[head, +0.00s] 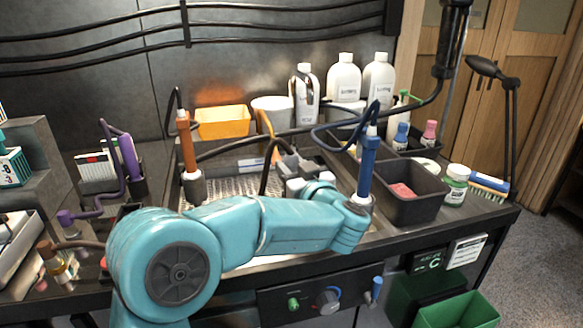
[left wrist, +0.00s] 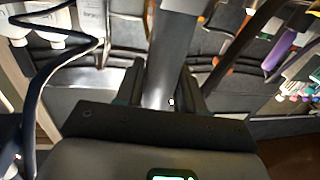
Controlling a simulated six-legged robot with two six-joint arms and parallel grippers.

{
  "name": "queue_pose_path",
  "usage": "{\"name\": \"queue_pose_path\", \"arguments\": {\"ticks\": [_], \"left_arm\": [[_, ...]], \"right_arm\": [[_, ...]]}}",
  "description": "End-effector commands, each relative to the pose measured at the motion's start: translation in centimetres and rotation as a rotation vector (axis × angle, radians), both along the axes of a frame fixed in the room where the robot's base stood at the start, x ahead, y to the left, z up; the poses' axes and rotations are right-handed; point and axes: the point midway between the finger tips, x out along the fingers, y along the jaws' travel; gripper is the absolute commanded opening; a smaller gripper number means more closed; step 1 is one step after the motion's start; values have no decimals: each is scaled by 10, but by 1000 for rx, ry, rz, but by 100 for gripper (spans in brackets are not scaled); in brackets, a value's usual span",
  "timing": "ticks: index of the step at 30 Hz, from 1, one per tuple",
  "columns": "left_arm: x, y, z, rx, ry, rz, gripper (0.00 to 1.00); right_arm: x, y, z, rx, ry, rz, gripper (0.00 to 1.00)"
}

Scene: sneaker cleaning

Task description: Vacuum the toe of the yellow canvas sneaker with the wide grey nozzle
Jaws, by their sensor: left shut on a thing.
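My left arm reaches across the bench in the head view and folds back at the wrist. My left gripper (head: 281,164) is over the metal tray, partly hidden by its own wrist. In the left wrist view its two dark fingers (left wrist: 171,95) are closed on a grey tube-like piece, which I take to be the grey nozzle (left wrist: 173,55). Its far end runs out of that view at the top. I cannot make out the yellow canvas sneaker in either view; my arm covers part of the tray. My right gripper is not in view.
A blue wand (head: 368,160) and an orange wand (head: 187,145) stand upright beside the tray (head: 222,184). A dark bin (head: 408,206) with a pink item is at right. A yellow bin (head: 223,122) and white bottles (head: 344,82) stand behind. Black hoses cross the back.

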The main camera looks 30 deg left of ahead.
Motion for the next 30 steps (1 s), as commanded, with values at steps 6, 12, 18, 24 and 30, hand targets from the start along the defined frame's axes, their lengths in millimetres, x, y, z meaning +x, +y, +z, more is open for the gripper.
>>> {"name": "queue_pose_path", "arguments": {"ticks": [6, 12, 18, 24, 30], "left_arm": [[0, 0, 1, 1, -1, 0, 0], [2, 3, 2, 0, 0, 0, 0], [6, 9, 2, 1, 0, 1, 0], [10, 14, 2, 1, 0, 0, 0], [11, 15, 1, 1, -1, 0, 0]], "right_arm": [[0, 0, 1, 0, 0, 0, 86], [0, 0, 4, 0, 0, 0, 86], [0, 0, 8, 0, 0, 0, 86], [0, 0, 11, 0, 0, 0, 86], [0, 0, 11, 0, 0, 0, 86]]}}
